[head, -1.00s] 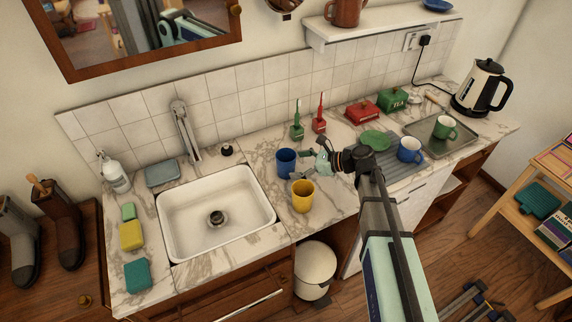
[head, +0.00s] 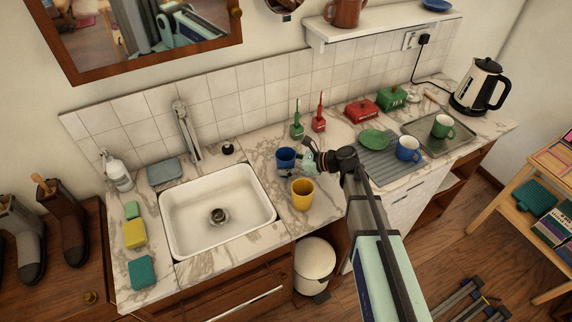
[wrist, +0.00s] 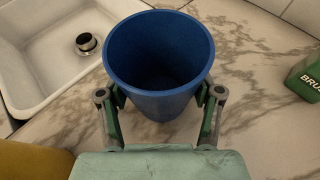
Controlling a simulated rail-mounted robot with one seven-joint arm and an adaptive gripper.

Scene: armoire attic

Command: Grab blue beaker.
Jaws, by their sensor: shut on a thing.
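The blue beaker (head: 286,156) stands upright on the marble counter, right of the sink, with a handle-less round rim. In the wrist view the blue beaker (wrist: 158,60) sits between the two fingers, its dark inside empty. My gripper (wrist: 160,105) is shut on its sides, one finger on the left and one on the right. In the head view my gripper (head: 298,164) reaches it from the right and hides part of its lower side. I cannot tell whether its base touches the counter.
A yellow cup (head: 302,194) stands just in front of the beaker, close to my gripper. The white sink (head: 190,243) is to the left. Green (head: 297,128) and red (head: 319,122) brush holders stand behind.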

